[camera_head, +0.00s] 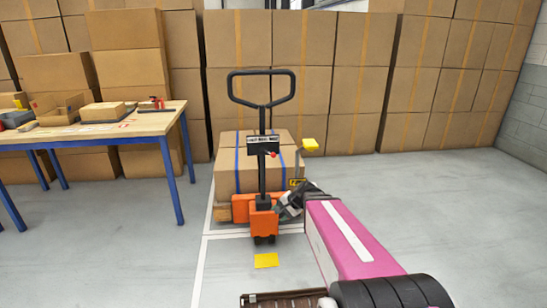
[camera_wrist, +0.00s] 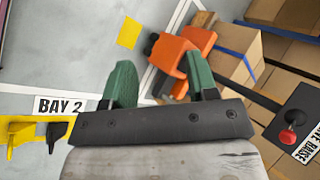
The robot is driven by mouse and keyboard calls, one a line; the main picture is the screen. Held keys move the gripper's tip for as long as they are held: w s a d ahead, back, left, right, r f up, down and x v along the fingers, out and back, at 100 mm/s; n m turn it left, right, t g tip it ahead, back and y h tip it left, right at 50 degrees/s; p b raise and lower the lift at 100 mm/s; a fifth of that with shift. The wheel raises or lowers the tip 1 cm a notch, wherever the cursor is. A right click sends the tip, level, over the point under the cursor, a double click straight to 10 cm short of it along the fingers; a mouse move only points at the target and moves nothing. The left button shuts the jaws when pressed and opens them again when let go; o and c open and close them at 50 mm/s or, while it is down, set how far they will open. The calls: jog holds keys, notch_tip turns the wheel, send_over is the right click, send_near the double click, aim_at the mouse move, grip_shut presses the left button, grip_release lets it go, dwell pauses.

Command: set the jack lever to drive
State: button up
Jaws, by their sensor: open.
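The pallet jack (camera_head: 263,218) is orange with a black upright and loop handle (camera_head: 262,88). A small lever with a red knob (camera_head: 275,154) sits on its labelled black plate (camera_head: 262,143). In the wrist view the red knob (camera_wrist: 288,137) is at the lower right, beside a label partly reading "RAISE"; I cannot tell its exact setting. My gripper (camera_head: 288,207) is low, to the right of the jack's orange body and below the lever. In the wrist view its green fingers (camera_wrist: 160,80) are apart, with nothing between them, clear of the knob.
Strapped cartons (camera_head: 230,180) stand on the pallet behind the jack's upright. A blue-legged workbench (camera_head: 150,122) is at the left. Stacked cartons (camera_head: 300,100) wall off the back. A yellow floor mark (camera_head: 266,260) lies in front of the jack. Floor at the right is clear.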

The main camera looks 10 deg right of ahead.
jog(key=w+r+m+t+y, duration=0.3)
jog(key=w+r+m+t, duration=0.35)
jog(key=w+m, duration=0.35)
jog(key=m+t, duration=0.5)
jog(key=m, duration=0.4)
send_near(275, 156)
jog(key=shift+h, duration=0.4)
jog(key=x, duration=1.1)
jog(key=shift+a+r, duration=0.15)
jog(key=shift+a, duration=0.1)
jog(key=shift+c, duration=0.3)
grip_shut()
